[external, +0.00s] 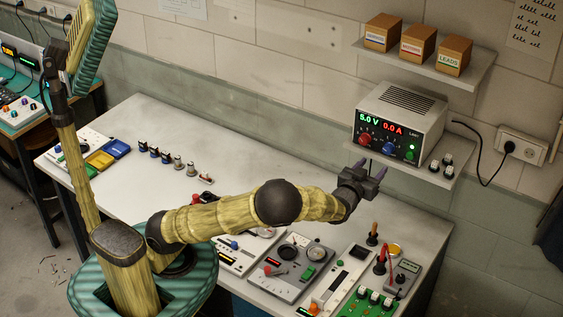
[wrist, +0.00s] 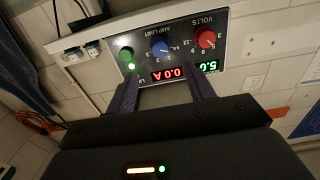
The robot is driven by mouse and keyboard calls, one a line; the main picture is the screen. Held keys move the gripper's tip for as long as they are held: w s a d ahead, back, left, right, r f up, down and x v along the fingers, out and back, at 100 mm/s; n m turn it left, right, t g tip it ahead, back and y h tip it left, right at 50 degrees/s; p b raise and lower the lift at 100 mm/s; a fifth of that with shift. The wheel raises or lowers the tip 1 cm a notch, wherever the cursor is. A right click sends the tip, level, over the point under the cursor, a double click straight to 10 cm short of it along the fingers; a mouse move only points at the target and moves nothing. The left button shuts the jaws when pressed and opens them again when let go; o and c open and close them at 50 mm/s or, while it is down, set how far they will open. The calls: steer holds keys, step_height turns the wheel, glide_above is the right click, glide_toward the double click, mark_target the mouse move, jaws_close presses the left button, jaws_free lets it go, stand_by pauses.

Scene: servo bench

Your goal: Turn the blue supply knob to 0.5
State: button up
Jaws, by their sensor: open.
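The power supply (external: 412,97) stands on a wall shelf and reads 5.0 V in green and 0.0 A in red. Its blue knob (external: 388,149) is right of the red knob (external: 364,140). In the wrist view, which is upside down, the blue knob (wrist: 160,47) sits under the AMP LIMIT lettering, between the red knob (wrist: 207,39) and a green button (wrist: 126,53). My gripper (external: 372,168) is open and empty in front of the panel. In the wrist view its fingers (wrist: 163,79) straddle the blue knob's line, apart from it. The knob's exact setting is too small to read.
The shelf (external: 437,172) under the supply holds small switches (external: 441,164) at right. An upper shelf (external: 425,72) holds several boxes. The bench (external: 135,125) below carries several control panels; its back middle is clear. A cable runs to a wall socket (external: 521,146).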

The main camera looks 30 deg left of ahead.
mark_target(386, 151)
steer(key=w+p, duration=0.3)
steer(key=w, duration=0.5)
steer(key=shift+w+r, duration=0.1)
steer(key=shift+w, duration=0.25)
steer(key=shift+w+p, duration=0.3)
steer(key=shift+w, duration=0.2)
steer(key=c, duration=1)
steer(key=shift+o, duration=0.2)
steer(key=shift+f, duration=0.2)
